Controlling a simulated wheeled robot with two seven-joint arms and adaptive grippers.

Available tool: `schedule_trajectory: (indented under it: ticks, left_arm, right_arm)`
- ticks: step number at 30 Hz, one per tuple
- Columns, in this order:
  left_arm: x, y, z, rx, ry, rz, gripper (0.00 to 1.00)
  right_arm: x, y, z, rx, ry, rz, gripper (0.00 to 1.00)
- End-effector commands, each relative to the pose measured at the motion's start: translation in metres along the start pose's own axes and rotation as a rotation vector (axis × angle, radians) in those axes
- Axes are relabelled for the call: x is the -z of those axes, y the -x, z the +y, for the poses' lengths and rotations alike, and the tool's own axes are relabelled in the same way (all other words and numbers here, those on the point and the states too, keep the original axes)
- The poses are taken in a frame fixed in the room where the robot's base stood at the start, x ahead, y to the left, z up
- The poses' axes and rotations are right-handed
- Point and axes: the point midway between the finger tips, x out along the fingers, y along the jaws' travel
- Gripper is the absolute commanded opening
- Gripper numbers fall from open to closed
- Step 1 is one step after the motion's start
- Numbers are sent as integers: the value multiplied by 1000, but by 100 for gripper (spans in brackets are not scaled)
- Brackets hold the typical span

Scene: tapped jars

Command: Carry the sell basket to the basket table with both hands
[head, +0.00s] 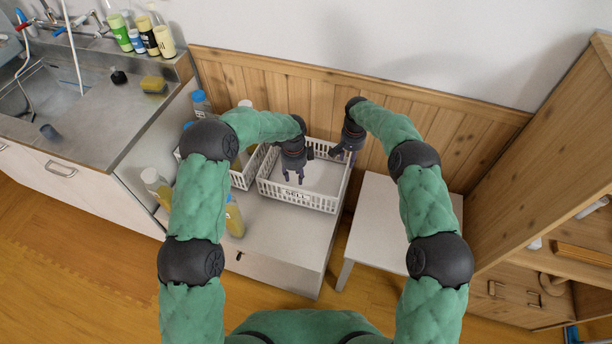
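The sell basket (328,203), a white slatted basket with a "SELL" label on its front, sits on the white cabinet top and looks empty. My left gripper (293,179) points down over the inside of the basket, its fingers apart and nothing between them. My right gripper (343,156) is at the basket's far right side, near the rim, with its fingers apart. I cannot tell whether it touches the rim. The small white table (385,225) to the right of the cabinet has a bare top. My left arm hides part of the basket's back left.
Another white basket (247,178) stands left of the sell basket, partly behind my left arm. Bottles with yellow contents (235,218) stand on the cabinet nearby. A wooden shelf unit (545,170) is at the right, and a wood-panelled wall (290,85) is behind.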

Motion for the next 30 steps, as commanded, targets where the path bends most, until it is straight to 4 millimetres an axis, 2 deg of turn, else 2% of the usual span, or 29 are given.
schedule_trajectory:
  ticks: [7, 21, 30]
  left_arm:
    - [0, -12, 0, -1, 2, 1, 40]
    - [0, -85, 1, -1, 1, 1, 40]
    - [0, -107, 0, 1, 2, 1, 40]
  right_arm:
    - [-1, -12, 0, -1, 0, -3, 40]
    - [-1, -86, 0, 0, -1, -2, 40]
    - [0, -107, 0, 1, -1, 0, 40]
